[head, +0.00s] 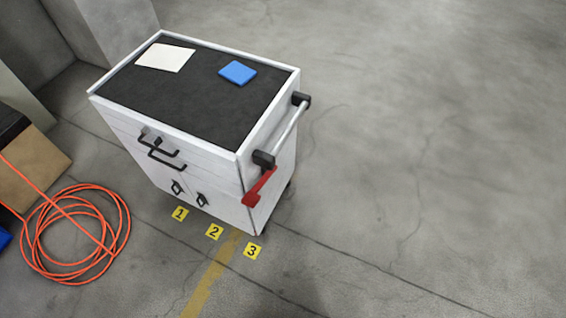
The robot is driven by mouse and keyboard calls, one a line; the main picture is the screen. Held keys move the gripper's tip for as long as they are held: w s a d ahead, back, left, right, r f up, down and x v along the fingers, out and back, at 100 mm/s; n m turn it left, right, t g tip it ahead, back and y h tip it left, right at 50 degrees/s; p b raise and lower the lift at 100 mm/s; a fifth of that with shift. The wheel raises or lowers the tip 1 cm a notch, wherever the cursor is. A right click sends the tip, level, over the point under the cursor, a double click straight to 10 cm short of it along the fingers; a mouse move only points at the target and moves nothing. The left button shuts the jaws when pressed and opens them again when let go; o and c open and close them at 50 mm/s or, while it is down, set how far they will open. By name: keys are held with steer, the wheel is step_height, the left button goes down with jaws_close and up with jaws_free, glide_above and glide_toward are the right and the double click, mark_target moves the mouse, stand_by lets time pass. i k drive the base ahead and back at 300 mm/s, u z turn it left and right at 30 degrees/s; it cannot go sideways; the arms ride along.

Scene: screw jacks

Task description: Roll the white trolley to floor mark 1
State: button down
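The white trolley (192,145) stands on the grey floor left of the middle in the head view. It has a black top, black drawer and door handles on its front, and a grey push bar (287,131) with black mounts on its right end. A red lever (258,188) sits on the right end below the bar. Most of the wheels are hidden. My gripper is not in view.
A white sheet (165,57) and a blue pad (237,72) lie on the trolley's top. A coiled orange hose (75,235) lies at the left, near a cardboard box (35,170). A pale pillar (105,28) stands behind the trolley. The floor to the right is clear.

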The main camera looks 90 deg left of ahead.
mark_target(252, 127)
steer(key=u, duration=0.25)
steer(key=k, duration=0.15)
steer(key=u, duration=2.55)
steer(key=i, duration=0.55)
steer(key=z, duration=0.05)
